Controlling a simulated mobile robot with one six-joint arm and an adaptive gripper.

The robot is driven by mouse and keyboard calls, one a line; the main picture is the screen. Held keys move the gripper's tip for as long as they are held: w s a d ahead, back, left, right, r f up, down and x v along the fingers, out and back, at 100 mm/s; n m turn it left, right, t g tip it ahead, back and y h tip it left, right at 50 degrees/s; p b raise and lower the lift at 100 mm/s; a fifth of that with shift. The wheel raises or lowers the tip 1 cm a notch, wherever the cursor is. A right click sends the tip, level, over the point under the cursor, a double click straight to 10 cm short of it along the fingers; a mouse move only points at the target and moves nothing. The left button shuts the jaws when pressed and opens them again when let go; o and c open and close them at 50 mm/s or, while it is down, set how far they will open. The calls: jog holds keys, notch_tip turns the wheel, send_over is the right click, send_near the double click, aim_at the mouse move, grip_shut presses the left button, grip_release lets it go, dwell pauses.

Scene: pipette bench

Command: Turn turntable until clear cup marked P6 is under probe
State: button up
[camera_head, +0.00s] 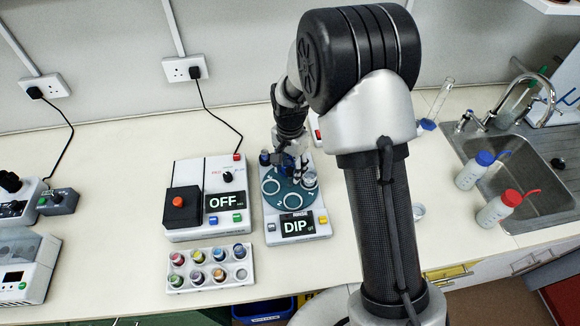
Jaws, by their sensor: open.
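The turntable (287,194) is a teal disc with white ring marks, on a pale device whose display (297,225) reads DIP. A pale or clear cup (310,180) stands at the disc's right side; its mark is too small to read. A dark blue item (264,157) is at the back left of the disc. My gripper (296,172) is open over the back part of the disc, close to the cup. I cannot tell whether it touches anything. My arm and gripper hide the back of the device, and I cannot make out the probe.
A device (210,170) with an OFF display and a black block stands left of the turntable. A white rack (208,282) of several coloured vials lies in front of it. A sink (530,170) and two wash bottles, blue-capped (472,172) and red-capped (494,210), are at right.

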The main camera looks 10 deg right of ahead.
jog(key=shift+c, duration=0.3)
grip_shut()
dwell(0.5)
